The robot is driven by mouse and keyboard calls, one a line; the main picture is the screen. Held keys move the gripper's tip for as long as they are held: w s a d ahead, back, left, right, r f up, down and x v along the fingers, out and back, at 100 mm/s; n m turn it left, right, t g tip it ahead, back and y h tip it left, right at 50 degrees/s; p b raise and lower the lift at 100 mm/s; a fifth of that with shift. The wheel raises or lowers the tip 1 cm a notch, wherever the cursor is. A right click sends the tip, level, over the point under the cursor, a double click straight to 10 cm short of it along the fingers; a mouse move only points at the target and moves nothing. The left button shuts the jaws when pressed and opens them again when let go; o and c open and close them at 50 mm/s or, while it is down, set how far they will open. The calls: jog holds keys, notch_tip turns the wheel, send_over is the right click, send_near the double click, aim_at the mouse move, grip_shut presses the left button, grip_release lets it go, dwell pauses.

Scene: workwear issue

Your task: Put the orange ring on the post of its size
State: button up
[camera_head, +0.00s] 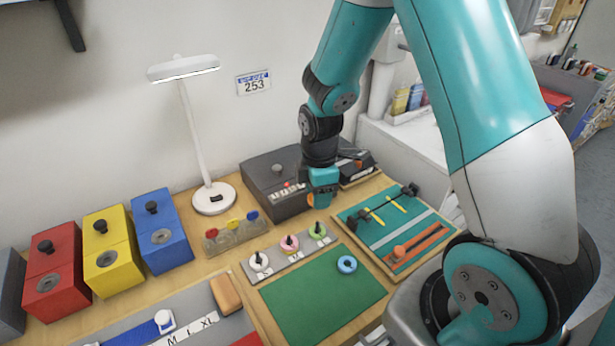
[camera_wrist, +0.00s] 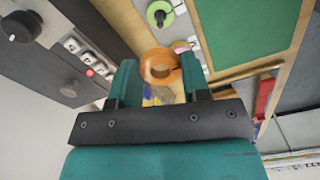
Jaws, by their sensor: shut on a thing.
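The orange ring (camera_wrist: 147,66) is between the fingertips of my gripper (camera_wrist: 160,72) in the wrist view, and the gripper is shut on it. In the head view my gripper (camera_head: 319,194) points down over the wooden table behind the post strip. Only a sliver of the orange ring (camera_head: 311,199) shows there. The grey strip (camera_head: 272,266) carries black posts with a white ring (camera_head: 258,267), a pink ring (camera_head: 289,248) and a green ring (camera_head: 318,234) around them. The green ring (camera_wrist: 152,15) also shows in the wrist view. Post sizes are hard to read.
A blue ring (camera_head: 347,265) lies on the green mat (camera_head: 315,300). A dark grey box (camera_head: 273,190) stands close left of my gripper. A tool tray (camera_head: 418,262) lies right. A small rack with coloured discs (camera_head: 232,235), a lamp (camera_head: 214,199) and coloured boxes (camera_head: 113,262) stand left.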

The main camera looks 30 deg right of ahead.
jog(key=shift+f+b, duration=2.5)
jog(key=shift+f, duration=0.55)
jog(key=shift+d+f, duration=0.1)
jog(key=shift+d, duration=0.05)
jog(key=shift+f+b, duration=0.3)
jog(key=shift+f, duration=0.5)
dwell(0.4)
jog(key=o, duration=1.3)
jog(key=shift+o, duration=0.2)
jog(key=shift+r, duration=0.1)
jog(key=shift+r+p, duration=3.1)
jog(key=shift+r, duration=0.35)
